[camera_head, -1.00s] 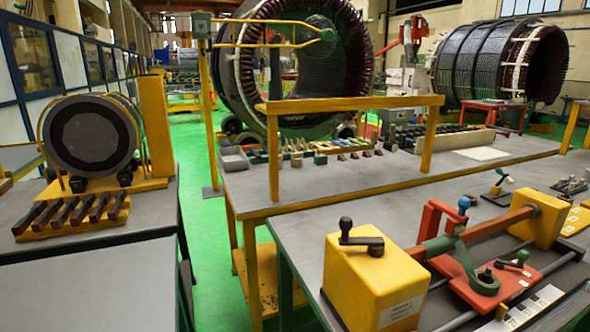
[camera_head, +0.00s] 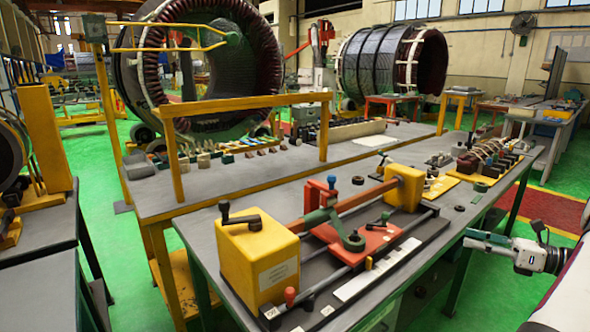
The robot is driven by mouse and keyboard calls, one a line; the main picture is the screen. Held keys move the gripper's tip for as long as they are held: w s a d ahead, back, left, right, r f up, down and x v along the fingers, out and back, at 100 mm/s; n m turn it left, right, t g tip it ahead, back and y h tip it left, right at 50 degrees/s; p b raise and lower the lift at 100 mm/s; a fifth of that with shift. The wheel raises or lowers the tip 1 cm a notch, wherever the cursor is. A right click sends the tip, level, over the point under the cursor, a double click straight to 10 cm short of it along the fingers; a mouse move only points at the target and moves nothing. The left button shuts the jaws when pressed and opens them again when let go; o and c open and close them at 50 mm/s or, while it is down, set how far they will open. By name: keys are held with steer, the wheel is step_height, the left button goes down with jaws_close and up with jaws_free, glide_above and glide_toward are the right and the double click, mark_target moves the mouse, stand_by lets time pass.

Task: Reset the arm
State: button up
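My gripper (camera_head: 468,239) shows at the lower right, at the end of my white arm (camera_head: 572,290) that enters from the right edge. It points left, beside the right side of the near workbench (camera_head: 385,295) and apart from the fixture on it. Its fingers are small and seen side-on, so I cannot tell whether they are open or shut. I see nothing clearly held in it. Most of my arm is outside the picture.
The near bench carries a yellow-ended fixture (camera_head: 258,258) with a red carriage (camera_head: 362,238) on rails. A yellow frame (camera_head: 245,102) stands on the bench behind. Large stator rings (camera_head: 390,60) stand at the back. Green floor (camera_head: 550,212) is open at right.

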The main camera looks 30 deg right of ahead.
steer(key=w+a+r+n+g+y, duration=0.1)
steer(key=w+a+r+n+g, duration=0.3)
steer(key=a, duration=0.4)
steer(key=w+a+r+n+g+y+p, duration=0.1)
steer(key=w+a+r+n+g, duration=0.15)
steer(key=w+a, duration=0.35)
steer(key=w+a+r+n+g, duration=0.3)
steer(key=w+a+r+n, duration=0.15)
steer(key=a, duration=0.45)
steer(key=s+a+r+n+g+h+p, duration=0.15)
steer(key=a+n, duration=0.25)
steer(key=a, duration=0.4)
steer(key=s+a+r+n+g+h+b, duration=0.1)
steer(key=a+r+n+g, duration=0.2)
steer(key=a, duration=0.5)
steer(key=s+a+n+t+h+p, duration=0.2)
steer(key=s+a+n+h, duration=0.4)
steer(key=s+a+n, duration=0.7)
steer(key=s+n, duration=0.2)
steer(key=n, duration=0.1)
steer(key=shift+f+n, duration=0.2)
steer(key=shift+n, duration=0.2)
